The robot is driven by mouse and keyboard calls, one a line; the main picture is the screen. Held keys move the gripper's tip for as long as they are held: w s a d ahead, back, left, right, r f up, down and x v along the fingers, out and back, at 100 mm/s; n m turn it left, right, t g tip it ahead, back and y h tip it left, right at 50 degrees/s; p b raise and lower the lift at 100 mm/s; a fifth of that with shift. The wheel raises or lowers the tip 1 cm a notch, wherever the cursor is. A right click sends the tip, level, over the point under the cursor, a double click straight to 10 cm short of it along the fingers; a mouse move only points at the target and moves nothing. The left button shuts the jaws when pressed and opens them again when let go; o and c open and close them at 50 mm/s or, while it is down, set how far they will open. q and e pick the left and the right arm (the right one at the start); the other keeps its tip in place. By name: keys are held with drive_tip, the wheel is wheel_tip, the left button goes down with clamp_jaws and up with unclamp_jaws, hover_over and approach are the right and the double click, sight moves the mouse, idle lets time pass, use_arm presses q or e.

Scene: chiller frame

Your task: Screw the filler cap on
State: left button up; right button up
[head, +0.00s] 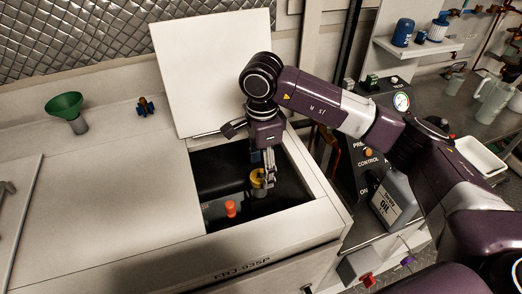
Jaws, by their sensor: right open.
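The yellow filler cap (257,178) is inside the open hatch of the chiller frame, at the top of a short grey neck (258,192). My right gripper (265,180) reaches down into the hatch from above, its fingers at the cap's right side. Its jaws are open; whether a finger touches the cap I cannot tell. The fingers hide part of the cap, and I cannot see how it sits on the neck. My left gripper is not in the head view.
The hatch lid (212,70) stands raised behind the opening. An orange-red plug (231,208) is in the hatch, front left of the cap. An oil can (396,203) stands at right.

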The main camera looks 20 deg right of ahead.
sight(260, 178)
drive_tip(key=f, duration=0.2)
drive_tip(key=shift+w+f+p, duration=0.25)
drive_tip(key=shift+f+p, duration=0.05)
drive_tip(key=shift+f, duration=0.05)
drive_tip(key=shift+s, duration=0.1)
drive_tip(key=c, duration=1.1)
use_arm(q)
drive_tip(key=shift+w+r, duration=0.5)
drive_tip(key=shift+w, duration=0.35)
use_arm(e)
drive_tip(key=o, duration=0.9)
drive_tip(key=shift+o, duration=0.2)
